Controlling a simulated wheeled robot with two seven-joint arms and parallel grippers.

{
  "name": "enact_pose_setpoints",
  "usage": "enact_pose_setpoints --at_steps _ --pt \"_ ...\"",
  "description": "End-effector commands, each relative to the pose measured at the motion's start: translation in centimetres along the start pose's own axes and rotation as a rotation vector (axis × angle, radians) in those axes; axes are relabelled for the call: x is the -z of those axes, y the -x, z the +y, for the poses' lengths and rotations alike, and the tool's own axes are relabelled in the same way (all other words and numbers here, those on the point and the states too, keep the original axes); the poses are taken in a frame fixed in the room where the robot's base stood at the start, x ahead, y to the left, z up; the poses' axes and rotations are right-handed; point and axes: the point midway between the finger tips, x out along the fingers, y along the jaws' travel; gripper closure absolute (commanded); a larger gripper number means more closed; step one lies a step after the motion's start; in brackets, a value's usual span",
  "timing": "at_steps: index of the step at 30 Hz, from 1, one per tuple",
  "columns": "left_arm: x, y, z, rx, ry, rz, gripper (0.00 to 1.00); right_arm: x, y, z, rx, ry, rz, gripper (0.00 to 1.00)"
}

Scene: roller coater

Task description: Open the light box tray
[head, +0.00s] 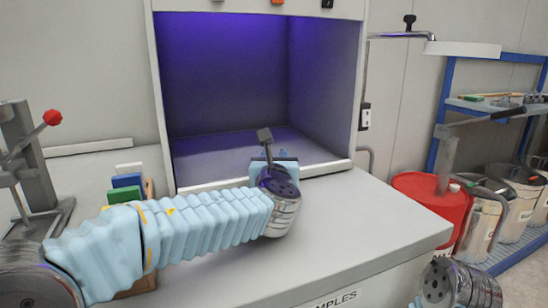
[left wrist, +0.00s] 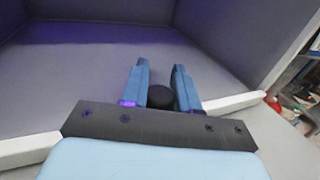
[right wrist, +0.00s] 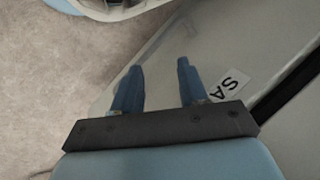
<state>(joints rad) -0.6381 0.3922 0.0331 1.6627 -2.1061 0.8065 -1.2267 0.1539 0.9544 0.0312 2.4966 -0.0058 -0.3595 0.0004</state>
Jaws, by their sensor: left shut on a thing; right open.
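The light box (head: 225,75) is a tall white cabinet with a purple-lit interior, standing on the grey bench. Its grey tray floor (head: 215,150) has a white front edge that also shows in the left wrist view (left wrist: 28,150). My left gripper (head: 275,160) is at the middle of this front edge. In the left wrist view its blue fingers (left wrist: 160,72) are on both sides of a round black knob (left wrist: 160,97) and shut on it. How the knob joins the tray is hidden. My right gripper (right wrist: 158,70) is open and empty, over the bench's front side.
Coloured blocks in a wooden holder (head: 127,186) stand behind my left arm. A lever press with a red knob (head: 52,118) is at the far left. A red drum (head: 425,200) and several buckets (head: 522,190) stand right of the bench. The bench top (head: 370,220) is clear at right.

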Motion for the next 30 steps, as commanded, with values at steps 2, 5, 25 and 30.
enact_pose_setpoints --at_steps 2,5,25,30 --pt "-0.5 0.1 0.0 0.0 0.003 -0.009 1.0 0.0 0.0 0.0 0.0 0.0 0.0 0.57" --pt "-0.5 0.6 -0.2 0.001 0.003 -0.01 1.0 0.0 -0.1 0.1 0.0 0.0 0.0 0.57" --pt "-0.8 15.9 -6.6 0.006 0.007 -0.015 1.0 0.0 -2.1 0.9 -0.003 -0.004 0.002 0.57" --pt "-0.9 18.9 -7.8 0.005 0.008 -0.016 1.0 0.0 -2.0 0.9 -0.003 -0.004 0.003 0.57"
